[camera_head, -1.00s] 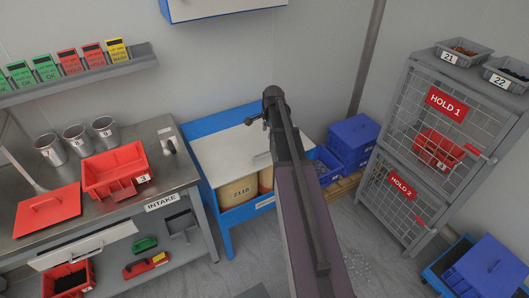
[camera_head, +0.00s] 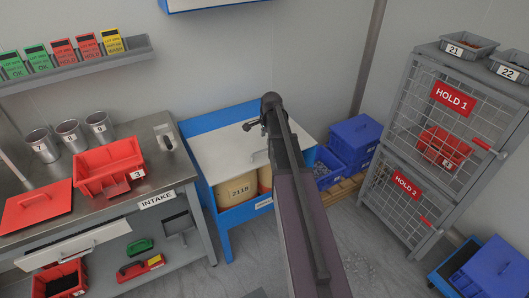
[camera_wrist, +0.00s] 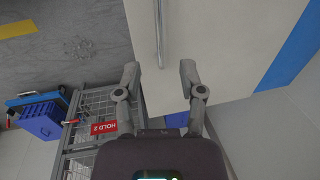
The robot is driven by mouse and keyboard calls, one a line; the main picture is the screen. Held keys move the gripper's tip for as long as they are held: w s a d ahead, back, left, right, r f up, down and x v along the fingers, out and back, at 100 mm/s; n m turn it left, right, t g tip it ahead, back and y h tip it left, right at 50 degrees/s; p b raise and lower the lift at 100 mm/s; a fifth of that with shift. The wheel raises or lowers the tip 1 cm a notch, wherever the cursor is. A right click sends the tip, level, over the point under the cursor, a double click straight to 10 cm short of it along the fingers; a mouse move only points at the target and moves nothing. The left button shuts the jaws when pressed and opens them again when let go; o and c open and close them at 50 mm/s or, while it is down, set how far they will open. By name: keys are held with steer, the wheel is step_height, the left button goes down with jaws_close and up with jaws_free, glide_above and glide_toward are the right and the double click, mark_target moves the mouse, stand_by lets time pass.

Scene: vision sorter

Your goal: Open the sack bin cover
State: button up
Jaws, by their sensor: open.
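The sack bin (camera_head: 213,212) is blue, with its pale cover (camera_head: 220,150) lying shut over the top. Tan sacks (camera_head: 236,193) show through its open front. A bar handle (camera_head: 259,157) is on the cover near its front, partly hidden by my arm. In the wrist view the pale cover (camera_wrist: 225,40) fills the upper middle, and the metal bar handle (camera_wrist: 161,32) ends between my fingertips in the picture. My gripper (camera_wrist: 160,76) is open and empty. It is also above the cover in the head view (camera_head: 250,126). I cannot tell its height over the handle.
The intake bench (camera_head: 155,185) with red bins stands close on the left. Blue crates (camera_head: 352,140) stand right of the sack bin. The HOLD cage (camera_head: 440,140) is farther right, and a blue lidded bin (camera_head: 495,268) is at lower right. Grey floor lies between.

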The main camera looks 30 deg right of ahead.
mark_target(265, 150)
steer(key=shift+w+f+b, duration=0.2)
steer(key=shift+f+b, duration=0.85)
steer(key=shift+f, duration=0.1)
steer(key=shift+w+f+b, duration=0.25)
steer(key=shift+f+b, duration=0.8)
steer(key=shift+f, duration=0.1)
steer(key=shift+w+f+b, duration=0.2)
steer(key=shift+f+b, duration=0.85)
steer(key=shift+f, duration=0.1)
steer(key=shift+c, duration=0.2)
jaws_close()
